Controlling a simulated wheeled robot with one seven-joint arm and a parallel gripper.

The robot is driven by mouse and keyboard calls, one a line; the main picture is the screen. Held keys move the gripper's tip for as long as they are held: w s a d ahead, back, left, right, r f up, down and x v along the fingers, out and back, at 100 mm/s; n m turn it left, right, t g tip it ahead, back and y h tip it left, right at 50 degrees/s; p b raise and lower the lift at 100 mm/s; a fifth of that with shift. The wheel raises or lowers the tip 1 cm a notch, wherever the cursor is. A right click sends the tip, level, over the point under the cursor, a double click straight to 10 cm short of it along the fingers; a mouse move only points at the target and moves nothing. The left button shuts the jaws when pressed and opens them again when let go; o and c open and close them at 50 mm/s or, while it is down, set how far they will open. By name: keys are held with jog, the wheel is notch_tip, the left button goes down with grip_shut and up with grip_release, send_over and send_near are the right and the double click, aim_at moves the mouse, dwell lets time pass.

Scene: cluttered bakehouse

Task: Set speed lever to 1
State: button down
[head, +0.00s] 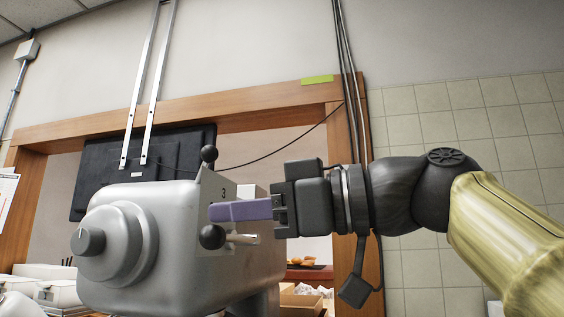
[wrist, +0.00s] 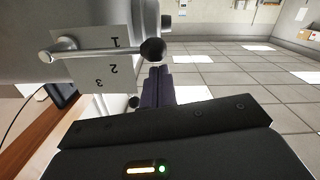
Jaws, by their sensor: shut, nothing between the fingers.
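The speed lever is a metal rod with a black ball knob (head: 212,236) on the side of the grey mixer (head: 180,225). In the wrist view, the lever's knob (wrist: 153,51) is large, and its rod crosses the number plate (wrist: 104,72) between 1 and 2, close to the 1. The 3 lies farther off; in the head view only the 3 is readable. My gripper (head: 212,211) is shut and empty, its purple fingers just above the knob in the head view. The fingertips (wrist: 158,71) show beside the knob; I cannot tell whether they touch.
Another black knob (head: 209,153) stands on top of the mixer, and a round dial (head: 88,241) is on its front. A wooden frame (head: 346,130) and hanging cables are behind. Tiled floor (wrist: 240,70) is open to the right in the wrist view.

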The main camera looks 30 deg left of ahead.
jog(key=shift+f, duration=0.15)
dwell(0.5)
jog(key=w+d+r+p, duration=0.1)
jog(key=d+r, duration=0.3)
jog(key=d, duration=0.6)
jog(key=shift+w+d+r, duration=0.2)
jog(key=shift+w+d, duration=0.05)
jog(key=shift+d, duration=0.1)
dwell(0.3)
